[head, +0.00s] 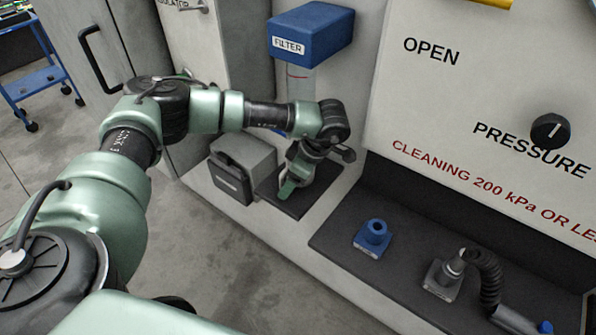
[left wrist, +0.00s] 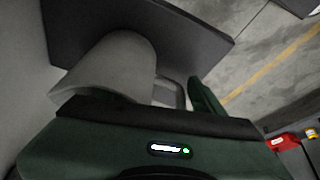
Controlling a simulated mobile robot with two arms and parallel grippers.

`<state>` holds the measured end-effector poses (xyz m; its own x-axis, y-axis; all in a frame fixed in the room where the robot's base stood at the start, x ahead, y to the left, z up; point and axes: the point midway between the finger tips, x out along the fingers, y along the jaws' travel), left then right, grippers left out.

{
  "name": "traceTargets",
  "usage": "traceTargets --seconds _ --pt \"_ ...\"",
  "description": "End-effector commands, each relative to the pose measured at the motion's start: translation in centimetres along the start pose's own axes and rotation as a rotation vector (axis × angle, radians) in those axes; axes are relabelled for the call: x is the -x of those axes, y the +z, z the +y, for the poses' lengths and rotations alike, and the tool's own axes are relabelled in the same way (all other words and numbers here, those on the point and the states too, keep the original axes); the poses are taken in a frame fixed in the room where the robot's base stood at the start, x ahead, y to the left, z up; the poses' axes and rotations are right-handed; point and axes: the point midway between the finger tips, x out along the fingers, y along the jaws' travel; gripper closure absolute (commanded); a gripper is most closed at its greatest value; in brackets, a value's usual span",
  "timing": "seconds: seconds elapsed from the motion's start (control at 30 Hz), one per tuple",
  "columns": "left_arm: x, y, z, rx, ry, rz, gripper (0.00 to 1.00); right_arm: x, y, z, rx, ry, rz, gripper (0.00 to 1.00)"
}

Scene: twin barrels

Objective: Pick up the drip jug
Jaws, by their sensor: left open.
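The drip jug (left wrist: 118,68) is a pale grey cylinder with a handle (left wrist: 172,92) on its side. In the left wrist view it stands on a dark shelf, close in front of my left gripper. In the head view my left gripper (head: 291,180) is low over the small dark shelf under the blue filter box, and I cannot make out the jug behind it. My left gripper is open. One green finger (left wrist: 204,100) shows just right of the handle; the other finger is hidden. I cannot tell whether the fingers touch the jug. My right gripper is not in view.
The blue filter box (head: 312,32) overhangs the shelf (head: 318,197). A grey box (head: 240,166) stands left of it. To the right, a dark recess holds a blue fitting (head: 373,236) and a black hose (head: 487,275). The floor in front is clear.

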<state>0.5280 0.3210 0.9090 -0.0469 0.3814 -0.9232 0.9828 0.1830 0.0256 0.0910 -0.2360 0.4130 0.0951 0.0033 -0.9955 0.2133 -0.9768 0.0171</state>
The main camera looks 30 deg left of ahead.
Motion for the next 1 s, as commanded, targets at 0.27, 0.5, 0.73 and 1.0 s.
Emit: traceTargets --seconds 0.27,0.5,0.73,1.0 --pt "0.1 0.0 0.0 0.0 0.0 0.0 0.93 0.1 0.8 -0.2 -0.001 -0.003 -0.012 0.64" --pt "0.0 0.0 0.0 0.001 0.0 0.0 0.94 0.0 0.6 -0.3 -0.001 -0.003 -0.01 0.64" --pt "0.0 0.0 0.0 0.001 0.0 0.0 0.94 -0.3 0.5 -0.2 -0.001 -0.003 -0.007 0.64" --pt "0.3 -0.6 -1.4 0.0 -0.001 -0.001 0.95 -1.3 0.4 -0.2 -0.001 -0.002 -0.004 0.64"
